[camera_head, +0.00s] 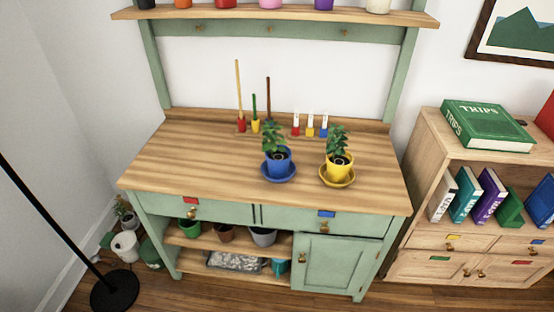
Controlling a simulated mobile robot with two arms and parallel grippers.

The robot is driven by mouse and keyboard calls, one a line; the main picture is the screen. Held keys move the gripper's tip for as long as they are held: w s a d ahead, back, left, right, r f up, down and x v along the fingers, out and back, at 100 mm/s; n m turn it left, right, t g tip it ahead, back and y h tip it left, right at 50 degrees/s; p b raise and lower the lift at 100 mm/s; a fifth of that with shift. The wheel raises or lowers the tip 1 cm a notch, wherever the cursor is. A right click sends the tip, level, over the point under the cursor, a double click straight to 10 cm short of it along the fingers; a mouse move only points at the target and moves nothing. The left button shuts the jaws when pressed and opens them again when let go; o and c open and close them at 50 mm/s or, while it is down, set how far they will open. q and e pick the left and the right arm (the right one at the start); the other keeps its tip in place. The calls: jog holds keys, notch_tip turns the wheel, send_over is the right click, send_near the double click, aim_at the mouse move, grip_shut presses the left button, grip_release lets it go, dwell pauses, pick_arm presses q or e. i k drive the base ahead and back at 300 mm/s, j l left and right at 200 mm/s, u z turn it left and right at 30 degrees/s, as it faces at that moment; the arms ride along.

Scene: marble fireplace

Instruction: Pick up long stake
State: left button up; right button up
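Several thin stakes stand upright at the back of the wooden bench top (190,165). The tallest is a light tan stake (238,88) with a red base, at the left of the group. A short green stake (254,107) with a yellow base stands beside it. A dark brown stake (268,97) stands to the right; its lower end is partly hidden by a plant. Neither my left nor my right gripper is in view.
A blue potted plant (278,162) and a yellow potted plant (339,166) stand in front of the stakes. Small white-topped items (310,126) stand behind. A shelf (270,14) with pots spans above. The bench's left side is clear. A bookcase (430,150) stands right.

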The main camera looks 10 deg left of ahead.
aim_at(237, 63)
jog(key=i+j, duration=1.35)
jog(key=z, duration=0.8)
jog(key=i+j, duration=0.05)
